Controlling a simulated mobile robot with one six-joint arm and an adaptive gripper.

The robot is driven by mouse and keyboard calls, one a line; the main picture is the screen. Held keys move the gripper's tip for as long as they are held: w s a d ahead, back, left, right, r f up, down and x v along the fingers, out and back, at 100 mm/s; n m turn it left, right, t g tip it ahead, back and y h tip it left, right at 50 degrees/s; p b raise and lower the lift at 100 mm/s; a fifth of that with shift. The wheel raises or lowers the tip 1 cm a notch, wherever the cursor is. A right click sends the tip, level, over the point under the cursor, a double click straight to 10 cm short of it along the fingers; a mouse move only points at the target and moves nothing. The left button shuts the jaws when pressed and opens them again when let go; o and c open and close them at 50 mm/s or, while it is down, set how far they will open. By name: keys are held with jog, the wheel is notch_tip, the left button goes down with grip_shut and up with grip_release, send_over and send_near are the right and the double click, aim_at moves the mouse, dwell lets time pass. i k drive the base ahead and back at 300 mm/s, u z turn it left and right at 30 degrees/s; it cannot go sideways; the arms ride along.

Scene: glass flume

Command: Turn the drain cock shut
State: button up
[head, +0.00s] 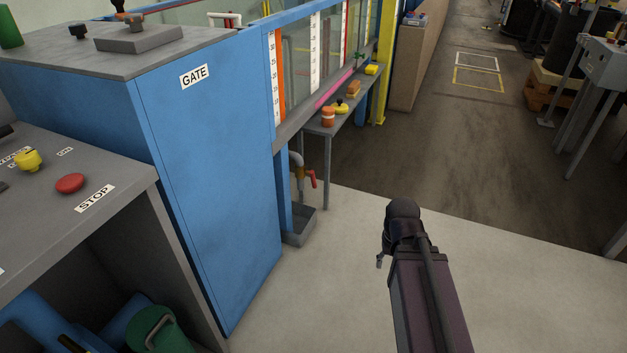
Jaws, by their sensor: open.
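The drain cock (300,175) is on a grey bent pipe (296,158) at the flume's near end, just right of the blue gate cabinet. Its body looks brass, and its red lever (313,179) points mostly downward on the right side. A grey catch tray (300,226) stands on the floor below it. My gripper (380,261) shows only as a small dark tip beside my arm's end, right of and nearer than the cock. It is open, clear of the cock, and mostly hidden by my arm.
The blue cabinet (205,170) marked GATE stands close left of the cock. A narrow grey bench (318,128) with small items is behind it, one leg near the lever. A control desk (110,205) with a red stop button is at left. Pale floor (340,270) is clear in front.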

aim_at(312, 174)
jog(key=u, duration=0.05)
jog(key=i, duration=1)
jog(key=z, duration=0.05)
